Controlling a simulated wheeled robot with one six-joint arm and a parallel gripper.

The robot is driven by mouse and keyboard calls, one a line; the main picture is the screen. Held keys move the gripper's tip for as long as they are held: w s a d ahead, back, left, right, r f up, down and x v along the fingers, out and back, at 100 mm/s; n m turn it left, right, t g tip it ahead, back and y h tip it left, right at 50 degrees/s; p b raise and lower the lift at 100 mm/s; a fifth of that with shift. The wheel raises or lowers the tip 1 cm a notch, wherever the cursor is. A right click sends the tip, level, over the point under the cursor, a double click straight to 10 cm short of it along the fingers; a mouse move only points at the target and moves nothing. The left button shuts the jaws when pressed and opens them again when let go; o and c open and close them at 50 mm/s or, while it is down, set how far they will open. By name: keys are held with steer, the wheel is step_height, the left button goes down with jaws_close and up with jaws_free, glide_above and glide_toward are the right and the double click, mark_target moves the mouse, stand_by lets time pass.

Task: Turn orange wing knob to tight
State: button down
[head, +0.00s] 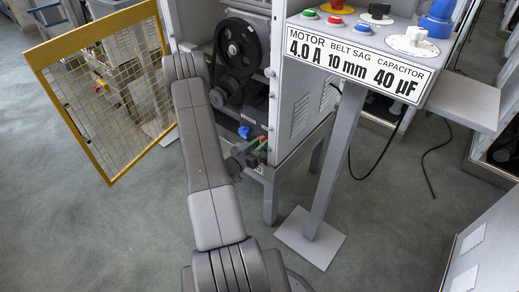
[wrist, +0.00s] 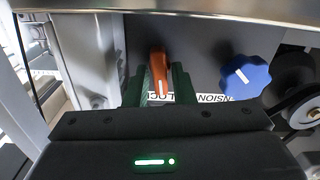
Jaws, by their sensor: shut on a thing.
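The orange wing knob (wrist: 158,68) shows in the wrist view on the grey panel, standing nearly upright with a white line on its face. My gripper (wrist: 158,84) has its two green fingers on either side of the knob and is shut on it. A label (wrist: 200,98) below the knob reads upside down, with part of "LOCK" and "TENSION" visible; the fingers hide some of it.
A blue star knob (wrist: 245,76) sits right of the orange one in the wrist view. Belt pulleys (head: 238,45) are above in the cabinet. A yellow mesh door (head: 62,42) stands open at left. A control post (head: 335,150) with a sign and buttons stands at right.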

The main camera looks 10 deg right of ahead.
steer(key=shift+m+b, duration=0.7)
steer(key=shift+m, duration=0.1)
steer(key=c, duration=1.4)
jaws_free()
steer(key=shift+c, duration=0.2)
steer(key=p+v, duration=0.1)
steer(key=v, duration=1.3)
steer(key=shift+p, duration=0.35)
steer(key=shift+d, duration=0.2)
steer(key=b+x, duration=0.1)
steer(key=x, duration=1.2)
steer(key=shift+w+d+b, duration=0.25)
steer(key=shift+w+b, duration=0.05)
steer(key=shift+b, duration=0.05)
